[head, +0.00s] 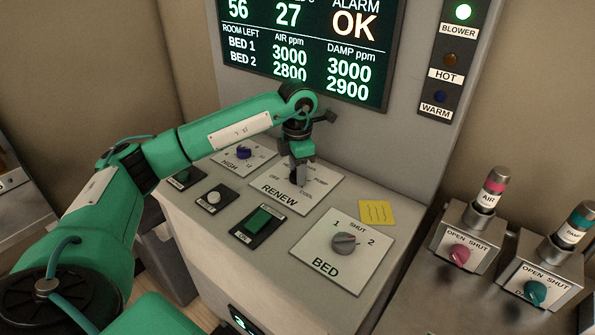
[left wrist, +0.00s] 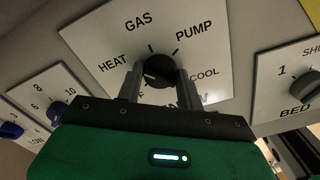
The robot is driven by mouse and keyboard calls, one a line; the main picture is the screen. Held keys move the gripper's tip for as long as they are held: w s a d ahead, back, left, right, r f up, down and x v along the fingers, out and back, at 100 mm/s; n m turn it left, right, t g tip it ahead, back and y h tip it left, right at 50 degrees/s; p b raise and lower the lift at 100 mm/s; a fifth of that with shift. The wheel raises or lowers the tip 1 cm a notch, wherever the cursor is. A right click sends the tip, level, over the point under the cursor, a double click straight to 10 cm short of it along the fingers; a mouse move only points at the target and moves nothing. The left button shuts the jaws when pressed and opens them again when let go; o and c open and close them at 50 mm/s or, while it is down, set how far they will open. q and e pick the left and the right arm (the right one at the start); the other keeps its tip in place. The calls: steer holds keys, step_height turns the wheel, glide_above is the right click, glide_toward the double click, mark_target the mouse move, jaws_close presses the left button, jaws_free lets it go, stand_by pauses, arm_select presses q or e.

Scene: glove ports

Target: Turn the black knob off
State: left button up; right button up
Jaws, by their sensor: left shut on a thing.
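The black knob (left wrist: 158,70) sits on the white RENEW plate (head: 272,195), which is marked OFF, HEAT, GAS, PUMP and COOL around it. My left gripper (head: 298,176) reaches down onto the knob from above and is shut on it. In the left wrist view, one finger is on each side of the knob. My right gripper is not in view.
The grey BED knob (head: 344,243) is on a plate to the right. A blue knob (head: 243,153) is behind on the left. A green switch (head: 259,220) and a yellow note (head: 377,212) are near. A screen (head: 310,50) stands behind. Pink (head: 459,254) and teal (head: 535,292) valve knobs are far right.

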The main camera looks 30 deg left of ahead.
arm_select(q)
steer(key=n, duration=0.7)
steer(key=shift+r, duration=0.1)
steer(key=n, duration=0.5)
steer(key=shift+n, duration=1.7)
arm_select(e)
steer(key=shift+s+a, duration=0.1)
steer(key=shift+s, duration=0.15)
arm_select(q)
steer(key=o, duration=1)
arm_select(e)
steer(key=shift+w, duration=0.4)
